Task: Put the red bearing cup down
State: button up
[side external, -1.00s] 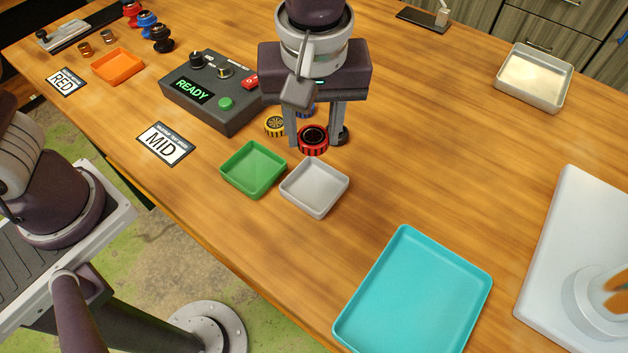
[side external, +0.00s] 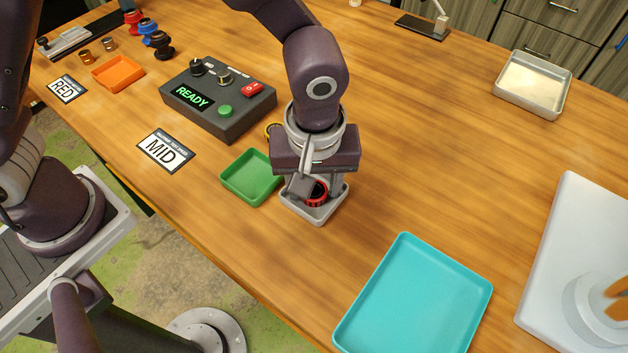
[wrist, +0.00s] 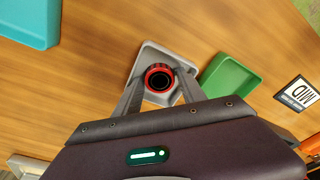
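The red bearing cup (side external: 318,194), a short red ring with a dark centre, is between the fingers of my gripper (side external: 319,190). My gripper appears shut on it, with one finger at either side. The cup is low inside the light grey tray (side external: 316,218); I cannot tell whether it touches the tray floor. In the wrist view the cup (wrist: 159,81) shows between the fingertips, over the grey tray (wrist: 154,49). The gripper body hides part of the tray and one fingertip in the side view.
A green tray (side external: 233,187) stands just left of the grey tray. A control box (side external: 228,119) reading READY stands behind it. A turquoise tray (side external: 415,300) lies at the front right, and a metal pan (side external: 531,86) stands at the back right. The wood right of my gripper is clear.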

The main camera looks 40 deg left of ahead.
aim_at(315, 198)
notch_tip(315, 198, up, 12)
jog(key=d+f, duration=0.1)
jog(key=s+a+r+m+t+h, duration=0.2)
jog(key=s+a+r+m, duration=0.15)
jog(key=a+r, duration=0.75)
jog(key=s+a+f+m+t, duration=0.1)
jog(key=s+a+m, duration=0.1)
jog(key=s+a, duration=0.3)
jog(key=s+a+f+m+t+y, duration=0.1)
jog(key=s+a+m, duration=0.1)
jog(key=s+a, duration=0.3)
jog(key=shift+a+t, duration=0.15)
jog(key=shift+t, duration=0.15)
